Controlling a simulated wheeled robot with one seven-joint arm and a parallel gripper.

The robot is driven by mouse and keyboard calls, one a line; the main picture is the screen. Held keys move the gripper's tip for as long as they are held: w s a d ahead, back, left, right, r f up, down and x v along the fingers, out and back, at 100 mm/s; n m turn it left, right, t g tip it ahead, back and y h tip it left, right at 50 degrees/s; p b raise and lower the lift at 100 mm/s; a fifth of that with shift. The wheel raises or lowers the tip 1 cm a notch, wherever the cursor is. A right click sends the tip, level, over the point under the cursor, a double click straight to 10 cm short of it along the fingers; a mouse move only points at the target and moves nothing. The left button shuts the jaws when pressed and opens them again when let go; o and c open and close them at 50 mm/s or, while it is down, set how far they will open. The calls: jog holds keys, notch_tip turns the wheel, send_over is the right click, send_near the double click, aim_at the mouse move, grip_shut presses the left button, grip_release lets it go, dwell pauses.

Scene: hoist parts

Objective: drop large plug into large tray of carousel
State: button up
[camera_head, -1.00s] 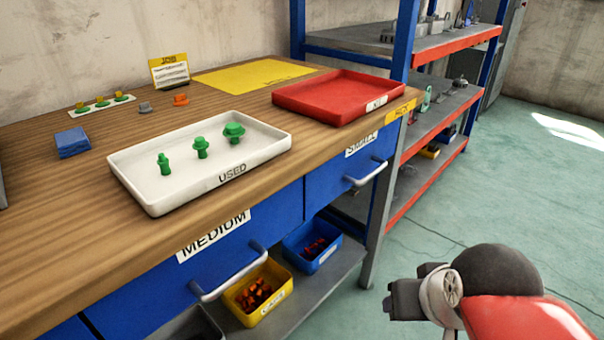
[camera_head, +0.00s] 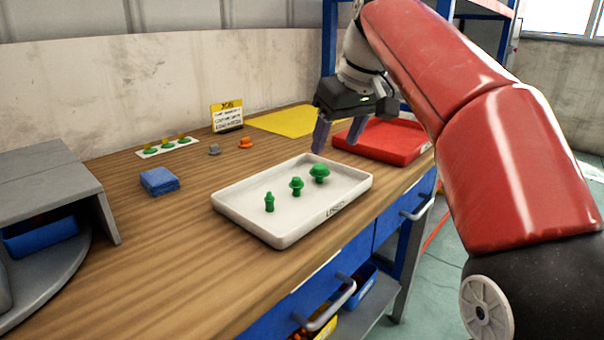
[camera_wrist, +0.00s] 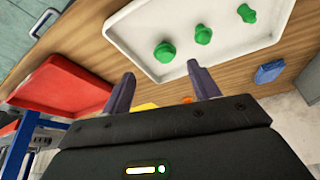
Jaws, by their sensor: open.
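Three green plugs stand upright in a white tray marked USED (camera_head: 250,222). The largest, with a wide flange, is the large plug (camera_head: 319,173), at the tray's far right end; it also shows in the wrist view (camera_wrist: 164,51). The middle plug (camera_head: 296,186) and the slim plug (camera_head: 269,202) stand in a row to its left. My gripper (camera_head: 336,146) is open and empty, above and beyond the large plug, apart from it. In the wrist view the large plug lies just past the fingertips (camera_wrist: 161,72). Part of a grey carousel (camera_head: 45,265) shows at the left edge; its trays are mostly hidden.
A blue bin (camera_head: 40,235) sits under the carousel's grey cover (camera_head: 45,185). A red tray (camera_head: 405,142) stands behind my gripper.

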aim_at(321, 167)
jog(key=x, duration=0.2)
jog(key=b+x, duration=0.1)
jog(key=x, duration=0.2)
jog(key=b+x, duration=0.1)
jog(key=x, duration=0.1)
jog(key=shift+a+f, duration=0.3)
jog(key=shift+a, duration=0.2)
jog(key=c, duration=1.1)
jog(key=shift+c, duration=0.2)
jog(key=shift+r, duration=0.2)
